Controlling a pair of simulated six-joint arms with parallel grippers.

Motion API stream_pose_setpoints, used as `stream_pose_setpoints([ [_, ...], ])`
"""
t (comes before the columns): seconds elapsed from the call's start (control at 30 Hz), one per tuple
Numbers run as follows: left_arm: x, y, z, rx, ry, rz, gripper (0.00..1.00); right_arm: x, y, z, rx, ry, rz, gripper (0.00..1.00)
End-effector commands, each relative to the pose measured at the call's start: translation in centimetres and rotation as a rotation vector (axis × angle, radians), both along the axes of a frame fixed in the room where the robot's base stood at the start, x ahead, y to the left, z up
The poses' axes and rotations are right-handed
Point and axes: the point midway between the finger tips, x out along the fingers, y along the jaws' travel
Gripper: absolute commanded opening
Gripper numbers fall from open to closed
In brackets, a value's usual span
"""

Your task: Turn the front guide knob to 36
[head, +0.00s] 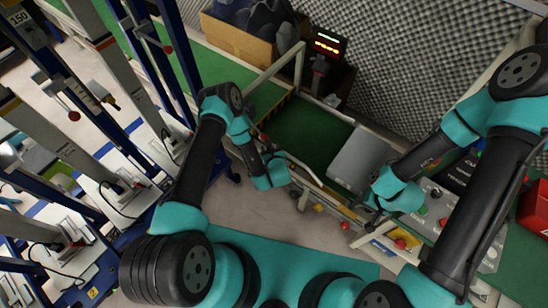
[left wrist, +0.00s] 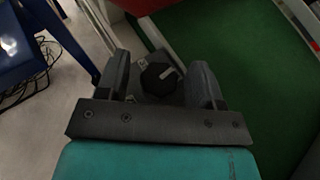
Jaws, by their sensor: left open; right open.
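The guide knob is a small dark knob (left wrist: 160,78) with a white pointer mark, in the left wrist view. It sits on a dark plate with small pale marks that I cannot read. My left gripper (left wrist: 162,80) is open, with one finger on each side of the knob. Whether the fingers touch it is unclear. In the head view the knob cannot be made out near my left wrist. My right gripper (head: 372,207) is open beside the grey control panel (head: 435,205), apart from the knob.
A green conveyor belt (head: 310,140) runs behind my left wrist, with a grey flat box (head: 360,158) at its right. A lit display (head: 327,44) stands at the back. Blue and grey uprights fill the left. A red knob (head: 400,243) is near my right gripper.

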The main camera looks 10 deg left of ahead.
Motion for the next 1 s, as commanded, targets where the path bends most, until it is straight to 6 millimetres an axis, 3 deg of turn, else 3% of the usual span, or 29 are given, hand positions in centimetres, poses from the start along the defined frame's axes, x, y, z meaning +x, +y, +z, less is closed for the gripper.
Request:
stream_pose_setpoints([
  [0.27, -2.6, -1.5, 1.2, 0.0, 0.003, -0.004, 0.61, 0.0, 0.0, 0.0, 0.0, 0.0, 0.0, 0.43],
  [0.8, -11.1, -6.0, 5.2, 0.0, 0.003, -0.006, 0.61, 0.0, 0.0, 0.0, 0.0, 0.0, 0.0, 0.43],
  [1.0, -13.2, -7.1, 6.2, -0.001, 0.002, -0.002, 0.61, 0.0, 0.0, 0.0, 0.0, 0.0, 0.0, 0.43],
])
